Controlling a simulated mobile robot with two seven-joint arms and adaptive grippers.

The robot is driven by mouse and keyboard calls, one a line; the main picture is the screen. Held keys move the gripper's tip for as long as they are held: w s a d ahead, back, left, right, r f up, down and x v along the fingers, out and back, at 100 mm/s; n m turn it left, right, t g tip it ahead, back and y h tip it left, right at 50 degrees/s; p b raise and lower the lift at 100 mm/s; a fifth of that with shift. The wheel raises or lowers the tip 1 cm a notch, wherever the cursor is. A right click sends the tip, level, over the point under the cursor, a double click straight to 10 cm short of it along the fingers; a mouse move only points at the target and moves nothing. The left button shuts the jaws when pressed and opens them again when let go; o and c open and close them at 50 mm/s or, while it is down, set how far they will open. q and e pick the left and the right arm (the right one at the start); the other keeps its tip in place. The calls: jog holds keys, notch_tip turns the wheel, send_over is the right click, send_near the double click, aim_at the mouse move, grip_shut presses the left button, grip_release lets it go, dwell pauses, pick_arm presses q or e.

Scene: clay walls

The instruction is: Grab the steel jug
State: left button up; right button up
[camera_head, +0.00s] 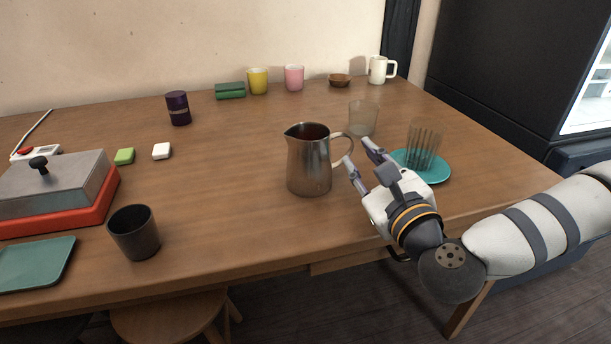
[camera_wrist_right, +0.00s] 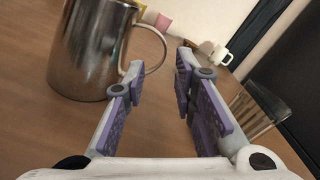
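The steel jug (camera_head: 309,165) stands upright on the wooden table, near the middle, with its handle (camera_head: 342,146) to the right. My right gripper (camera_head: 357,158) is open just right of the jug, its fingers pointing at the handle side. In the right wrist view the jug (camera_wrist_right: 92,45) is at the upper left, and its handle (camera_wrist_right: 160,48) lies ahead of the open fingers (camera_wrist_right: 157,75). Nothing is between the fingers. I see no contact with the handle. My left gripper does not show.
A clear glass (camera_head: 363,117) stands behind the gripper. A ribbed glass (camera_head: 424,146) on a teal plate (camera_head: 437,174) is to its right. A dark cup (camera_head: 134,232) stands at the front left.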

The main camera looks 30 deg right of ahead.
jog(key=w, duration=0.2)
jog(key=w+r, duration=0.1)
jog(key=w, duration=0.1)
jog(key=shift+w+d+p, duration=0.2)
jog(key=shift+w+p, duration=0.15)
jog(key=shift+w+d, duration=0.1)
jog(key=shift+w, duration=0.3)
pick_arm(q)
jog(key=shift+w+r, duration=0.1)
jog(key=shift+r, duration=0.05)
pick_arm(e)
grip_shut()
jog(key=shift+r, duration=0.6)
notch_tip(320, 180, up, 2)
jog(key=shift+r+p, duration=0.2)
jog(key=shift+p, duration=0.3)
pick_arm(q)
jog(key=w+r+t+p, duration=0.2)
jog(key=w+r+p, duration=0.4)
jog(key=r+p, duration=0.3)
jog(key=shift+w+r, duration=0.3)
pick_arm(e)
jog(key=s+d+r, duration=0.8)
jog(key=s+r, duration=0.1)
jog(key=s, duration=0.2)
jog(key=shift+s+r, duration=0.2)
jog(key=shift+r, duration=0.05)
